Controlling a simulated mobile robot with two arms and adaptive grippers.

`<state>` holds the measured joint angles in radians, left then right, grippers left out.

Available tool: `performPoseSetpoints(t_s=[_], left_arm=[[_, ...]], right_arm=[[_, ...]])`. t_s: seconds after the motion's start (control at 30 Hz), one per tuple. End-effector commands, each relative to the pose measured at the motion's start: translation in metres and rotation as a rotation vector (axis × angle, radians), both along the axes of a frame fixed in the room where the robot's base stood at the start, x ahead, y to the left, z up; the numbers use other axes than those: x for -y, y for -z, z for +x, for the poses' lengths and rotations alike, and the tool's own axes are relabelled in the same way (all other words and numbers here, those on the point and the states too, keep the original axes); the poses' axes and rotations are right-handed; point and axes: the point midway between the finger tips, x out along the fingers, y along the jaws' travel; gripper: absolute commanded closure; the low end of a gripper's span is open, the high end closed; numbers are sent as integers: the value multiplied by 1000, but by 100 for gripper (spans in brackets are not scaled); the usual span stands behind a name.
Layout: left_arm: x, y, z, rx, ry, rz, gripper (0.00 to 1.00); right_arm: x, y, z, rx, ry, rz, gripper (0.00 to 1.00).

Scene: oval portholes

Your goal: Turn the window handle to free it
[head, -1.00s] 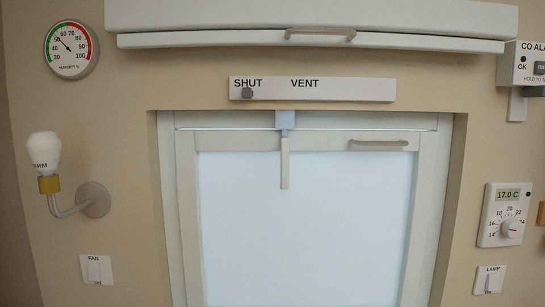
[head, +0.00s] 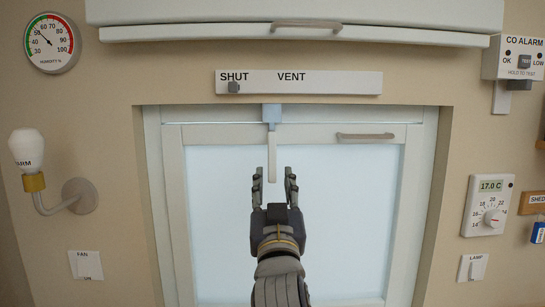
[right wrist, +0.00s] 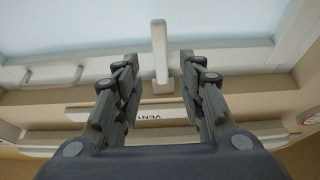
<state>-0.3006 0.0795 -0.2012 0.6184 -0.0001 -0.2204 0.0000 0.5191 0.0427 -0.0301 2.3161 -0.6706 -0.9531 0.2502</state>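The window handle (head: 271,150) is a pale lever hanging straight down from a light blue mount (head: 272,113) at the top of the window frame. My right gripper (head: 273,174) is open in front of the window, with one finger on each side of the handle's lower end. In the right wrist view the handle (right wrist: 160,48) stands between the two open fingertips (right wrist: 158,63), with a gap on both sides. I see no contact. The window pane (head: 340,215) is framed in white and looks closed. My left gripper is not in view.
A SHUT/VENT slider bar (head: 298,82) is above the window, its knob at SHUT. A grab bar (head: 365,136) is on the frame's upper right. A lamp (head: 28,150) juts out at left; a thermostat (head: 488,205) and CO alarm (head: 515,60) are at right.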

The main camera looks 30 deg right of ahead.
Motion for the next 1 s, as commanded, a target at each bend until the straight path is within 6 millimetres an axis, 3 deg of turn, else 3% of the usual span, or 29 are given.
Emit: performPoseSetpoints(t_s=[0.1,0.4,0.83,0.87,1.0], left_arm=[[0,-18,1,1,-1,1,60],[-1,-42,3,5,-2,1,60],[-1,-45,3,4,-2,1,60],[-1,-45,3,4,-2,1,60],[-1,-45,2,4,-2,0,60]], right_arm=[[12,-15,19,-3,2,-2,63],[35,-31,58,-2,0,0,63],[41,-32,67,-1,-1,2,63],[41,-32,67,-1,-1,2,66],[41,-32,67,-1,-1,2,97]])
